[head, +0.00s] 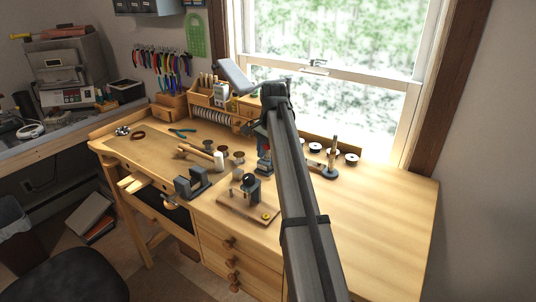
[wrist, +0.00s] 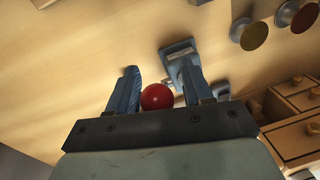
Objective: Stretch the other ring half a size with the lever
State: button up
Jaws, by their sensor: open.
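The tool I take to be the ring stretcher (head: 265,164) stands on the bench behind my arm, blue-grey with a red part. In the wrist view, a round red knob (wrist: 157,97), which looks like its lever end, sits between the fingers of my open gripper (wrist: 158,78). The knob is nearer the left finger; I cannot tell whether either finger touches it. A blue-grey metal part (wrist: 177,50) shows beyond the right finger. In the head view my gripper is mostly hidden by the arm. I cannot make out any ring.
A wooden board with a small device (head: 240,212) lies at the front. A blue-grey block (head: 192,183) stands left of it. The bench's right side is clear.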

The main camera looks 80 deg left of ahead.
jog(key=shift+c, duration=0.4)
grip_shut()
